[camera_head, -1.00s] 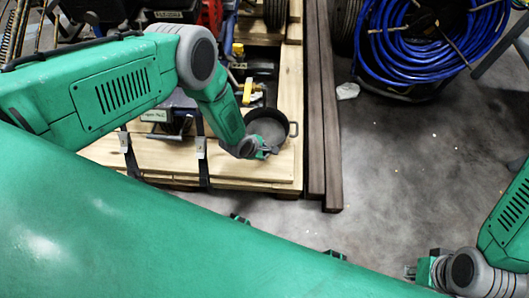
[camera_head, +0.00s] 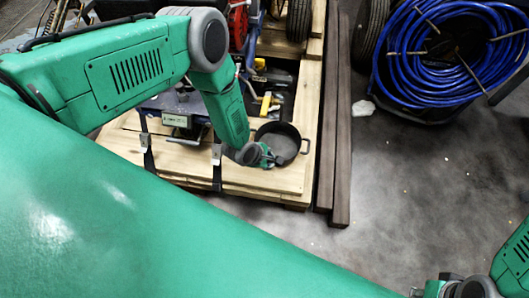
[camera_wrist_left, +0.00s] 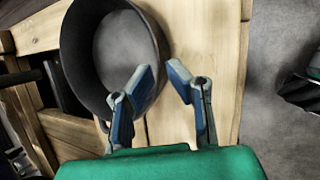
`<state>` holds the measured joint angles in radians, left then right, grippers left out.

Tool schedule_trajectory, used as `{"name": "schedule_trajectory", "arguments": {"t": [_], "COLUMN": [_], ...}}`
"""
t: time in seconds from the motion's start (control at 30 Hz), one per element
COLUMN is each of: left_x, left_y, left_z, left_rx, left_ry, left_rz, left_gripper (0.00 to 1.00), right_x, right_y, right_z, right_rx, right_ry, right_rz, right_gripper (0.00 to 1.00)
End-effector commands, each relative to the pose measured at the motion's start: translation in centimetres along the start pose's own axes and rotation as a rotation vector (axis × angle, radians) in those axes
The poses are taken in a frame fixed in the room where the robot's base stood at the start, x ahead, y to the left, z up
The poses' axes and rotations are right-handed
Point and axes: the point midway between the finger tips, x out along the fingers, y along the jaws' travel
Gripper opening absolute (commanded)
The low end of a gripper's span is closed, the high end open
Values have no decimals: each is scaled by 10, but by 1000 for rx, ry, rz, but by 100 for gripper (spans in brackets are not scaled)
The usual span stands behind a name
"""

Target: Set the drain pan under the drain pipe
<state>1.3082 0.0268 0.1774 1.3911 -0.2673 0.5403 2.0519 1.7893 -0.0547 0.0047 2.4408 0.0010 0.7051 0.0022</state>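The drain pan (camera_head: 290,139), a round dark pan with side handles, sits on the wooden pallet. It fills the upper left of the left wrist view (camera_wrist_left: 82,70). My left gripper (camera_head: 270,160) is at the pan's near left rim. In the left wrist view its fingers (camera_wrist_left: 155,90) are apart, one over the pan's opening and one outside its wall. I cannot tell whether they touch the rim. A yellow fitting (camera_head: 266,103) shows behind the pan; I cannot make out the drain pipe for certain. My right gripper (camera_head: 428,290) is partly cut off at the bottom edge.
The pallet (camera_head: 260,187) carries the striper machine and black straps. Dark beams (camera_head: 342,150) lie along its right side. A blue hose reel (camera_head: 440,50) stands at the back right. The grey floor (camera_head: 430,170) in front of it is mostly clear.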

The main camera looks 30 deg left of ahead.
Motion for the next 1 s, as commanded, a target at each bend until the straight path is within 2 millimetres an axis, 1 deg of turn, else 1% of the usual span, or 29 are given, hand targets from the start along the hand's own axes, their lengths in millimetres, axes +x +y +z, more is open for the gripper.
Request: {"name": "schedule_trajectory", "arguments": {"t": [0.03,0.1,0.2,0.3,0.4,0.63,0.7,0.77,0.87,0.97,1.0], "left_x": [-16,-28,-43,-52,-56,-56,-60,-67,-90,-126,-142], "left_y": [2,2,1,1,0,-1,-4,-9,-25,-45,-53], "left_z": [1,1,0,0,0,0,0,1,1,-5,-9], "left_rx": [-4,-3,-2,-1,-1,4,37,107,318,616,744], "left_ry": [1,0,1,0,-1,0,3,10,25,42,47], "left_rz": [-1,0,-1,0,0,-1,-9,-24,-71,-143,-176], "left_gripper": [14,14,14,14,14,14,14,14,14,14,14], "right_x": [-10,-15,-21,-24,-25,-24,-24,-24,-24,-25,-25], "right_y": [0,0,0,0,0,0,0,0,0,0,0], "right_z": [-1,-1,-1,-1,-1,-1,-1,-1,-1,-1,-1], "right_rx": [0,0,0,0,0,0,0,0,0,0,0], "right_ry": [0,0,0,0,0,0,0,0,0,0,0], "right_rz": [0,0,0,0,0,0,0,0,0,0,0], "right_gripper": [0,0,0,0,0,0,0,0,0,0,0]}}
